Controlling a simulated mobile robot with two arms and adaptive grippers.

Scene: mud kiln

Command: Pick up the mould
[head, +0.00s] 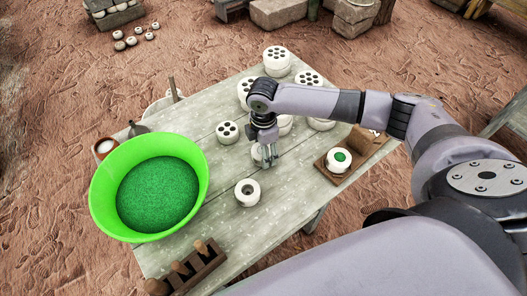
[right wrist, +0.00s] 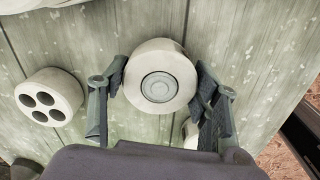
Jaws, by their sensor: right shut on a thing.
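My right gripper (head: 265,158) reaches down over the middle of the table. It is shut on a round white mould (right wrist: 160,76), which has a ringed disc in its middle in the right wrist view. The fingers of the gripper (right wrist: 160,95) touch its two sides. In the head view only a little white of the held mould (head: 258,153) shows between the fingers. I cannot tell whether it rests on the table or is just above it. My left gripper is not in view.
A green tub (head: 198,205) of green granules stands at the left. A white piece with a central hole (head: 247,199) stands in front, and several white pieces with dark holes stand behind. A wooden board (head: 325,174) with a green-centred piece lies right. A wooden rack (head: 205,265) sits at the front.

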